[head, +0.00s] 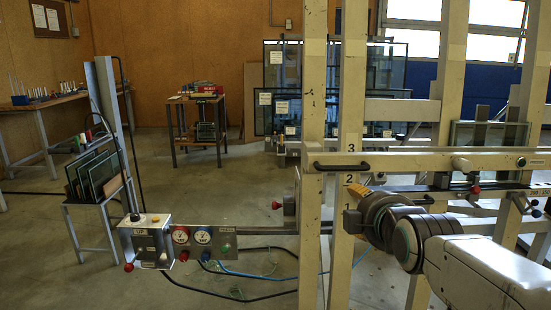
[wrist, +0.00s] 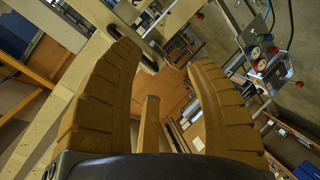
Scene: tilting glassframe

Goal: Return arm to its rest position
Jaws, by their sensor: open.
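My arm reaches in from the lower right of the head view, with its pale link and dark banded wrist in front of the cream frame (head: 312,120). My gripper (head: 358,189) is at the frame's upright, beside the numbers 1 to 3; only a bit of yellow finger shows there. In the wrist view my gripper (wrist: 165,62) has its two ribbed yellow fingers spread apart with nothing held between them. A dark handle (head: 342,167) sits on the frame's crossbar just above the gripper. I cannot tell whether the gripper touches the frame.
A control box (head: 146,240) and gauges (head: 191,236) sit on a rail left of the frame, with hoses on the floor. A rack of glass panes (head: 95,178) stands at left. A small table (head: 197,100) is farther back. Floor between is open.

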